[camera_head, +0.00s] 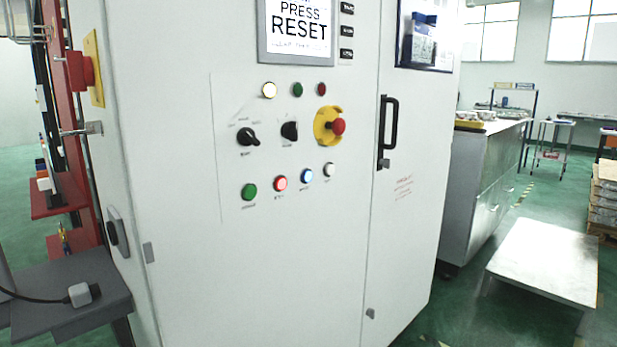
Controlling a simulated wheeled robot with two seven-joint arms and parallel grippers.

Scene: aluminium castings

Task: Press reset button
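A white control cabinet (290,240) stands in front of me. Its screen (297,28) shows the words "PRESS RESET". The bottom row on its panel has a green button (249,191), a lit red button (280,183), a lit blue button (306,175) and a white button (329,169). Their labels are too small to read, so I cannot tell which one is reset. A red emergency stop (338,126) on a yellow base and two black rotary knobs (247,136) sit above that row. Neither of my grippers shows in the head view.
A black door handle (387,132) sticks out right of the panel. A dark grey shelf (65,300) with a cable and a red frame (85,120) are at the left. A low pale table (545,262) and a grey cabinet (485,185) stand at the right, with green floor between.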

